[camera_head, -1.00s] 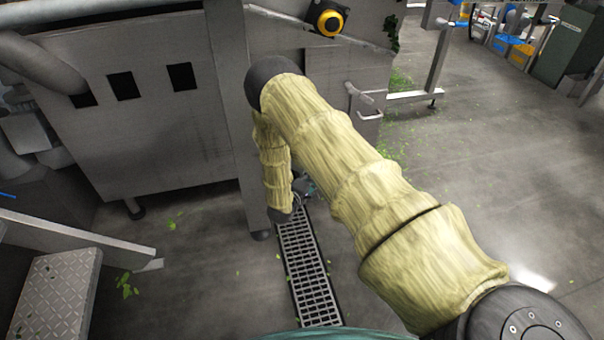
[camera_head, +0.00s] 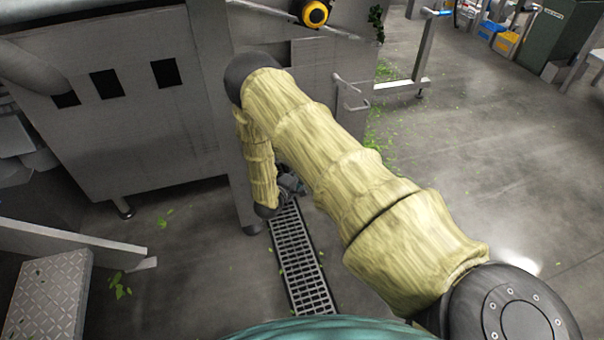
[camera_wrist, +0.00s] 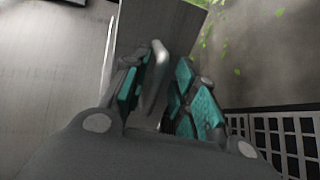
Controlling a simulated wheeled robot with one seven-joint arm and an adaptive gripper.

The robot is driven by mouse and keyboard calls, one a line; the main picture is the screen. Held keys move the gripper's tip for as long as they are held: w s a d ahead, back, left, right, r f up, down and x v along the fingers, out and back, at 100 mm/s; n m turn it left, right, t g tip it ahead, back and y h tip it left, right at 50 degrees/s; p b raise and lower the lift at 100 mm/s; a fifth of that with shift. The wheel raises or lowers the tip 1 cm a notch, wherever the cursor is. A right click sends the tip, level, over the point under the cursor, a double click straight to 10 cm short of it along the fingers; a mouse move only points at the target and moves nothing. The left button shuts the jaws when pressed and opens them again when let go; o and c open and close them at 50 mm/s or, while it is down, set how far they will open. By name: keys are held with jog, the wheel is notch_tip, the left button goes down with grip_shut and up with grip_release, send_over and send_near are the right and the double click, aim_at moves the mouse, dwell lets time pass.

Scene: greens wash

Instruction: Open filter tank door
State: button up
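The grey metal tank (camera_head: 140,130) stands at the upper left, with several dark square openings in its face. A bent metal handle (camera_head: 350,95) sticks out near its right end. My gripper (camera_head: 290,183) is low beside the tank's leg and above the floor drain, partly hidden by my sleeved arm. In the wrist view my gripper (camera_wrist: 165,88) has teal-padded fingers standing apart. A pale upright bar (camera_wrist: 155,75) shows between them, close to the left finger; I cannot tell if it touches. A flat grey panel (camera_wrist: 150,25) is behind it.
A floor drain grate (camera_head: 298,262) runs below my gripper. A yellow-ringed button (camera_head: 315,13) is on the tank. A tread-plate step (camera_head: 48,295) is at lower left. Metal posts and a rail (camera_head: 400,88) stand at right. The floor at right is mostly clear, with scattered leaves.

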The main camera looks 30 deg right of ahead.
jog(key=shift+s+d+r, duration=0.15)
jog(key=shift+s+d, duration=0.05)
jog(key=shift+d, duration=0.05)
jog(key=shift+w+a, duration=0.1)
jog(key=shift+a, duration=0.05)
jog(key=v, duration=1.2)
